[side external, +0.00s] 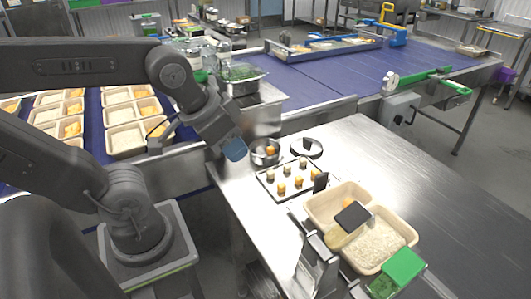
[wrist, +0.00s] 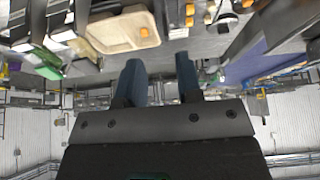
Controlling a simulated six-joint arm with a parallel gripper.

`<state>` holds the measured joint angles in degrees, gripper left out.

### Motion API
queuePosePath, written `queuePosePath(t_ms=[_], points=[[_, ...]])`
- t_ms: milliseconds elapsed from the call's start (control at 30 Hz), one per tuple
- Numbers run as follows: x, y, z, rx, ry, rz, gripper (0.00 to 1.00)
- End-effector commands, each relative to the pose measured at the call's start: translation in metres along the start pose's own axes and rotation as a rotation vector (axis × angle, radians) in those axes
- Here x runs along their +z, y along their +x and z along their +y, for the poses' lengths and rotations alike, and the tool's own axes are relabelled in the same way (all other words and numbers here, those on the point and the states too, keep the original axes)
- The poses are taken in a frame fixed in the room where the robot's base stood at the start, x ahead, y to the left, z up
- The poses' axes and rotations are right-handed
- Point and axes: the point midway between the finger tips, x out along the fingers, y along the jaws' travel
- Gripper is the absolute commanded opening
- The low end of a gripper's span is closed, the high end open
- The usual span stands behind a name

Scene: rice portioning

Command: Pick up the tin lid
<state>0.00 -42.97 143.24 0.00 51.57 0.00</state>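The tin lid (side external: 306,148), round and metallic with a dark part on top, appears to lie on the steel table just right of the open round tin (side external: 265,152). The tin has something orange in it. My gripper (side external: 236,152) hangs in the air left of the tin, apart from both tin and lid. In the wrist view its two blue-grey fingers (wrist: 158,65) stand apart with nothing between them, so it is open. I cannot make out the lid clearly in the wrist view.
A tray with several small food pieces (side external: 268,185) lies in front of the tin and lid. Beige containers (side external: 317,205), one with rice, and a green scoop-like item (side external: 404,266) stand nearer the camera. Conveyors run behind and at left. The table's right part is clear.

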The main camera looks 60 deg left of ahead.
Motion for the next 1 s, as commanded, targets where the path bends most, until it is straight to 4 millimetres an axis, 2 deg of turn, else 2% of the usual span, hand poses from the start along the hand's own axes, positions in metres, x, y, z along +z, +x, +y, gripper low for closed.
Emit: queuePosePath(t_ms=[33,100,333,467,567,767,867,1000], points=[[0.000,0.000,0.000,0.000,0.000,0.000,0.36],[0.000,0.000,0.000,0.000,0.000,0.000,0.42],[-0.001,0.000,0.000,0.000,0.003,-0.001,0.43],[-0.017,-0.002,-0.003,-0.006,0.054,-0.020,0.43],[-0.046,-0.003,-0.009,-0.012,0.156,-0.057,0.43],[-0.123,0.012,-0.032,-0.001,0.441,-0.160,0.43],[-0.158,0.028,-0.047,0.021,0.584,-0.211,0.43],[-0.202,0.060,-0.073,0.067,0.784,-0.276,0.43]])
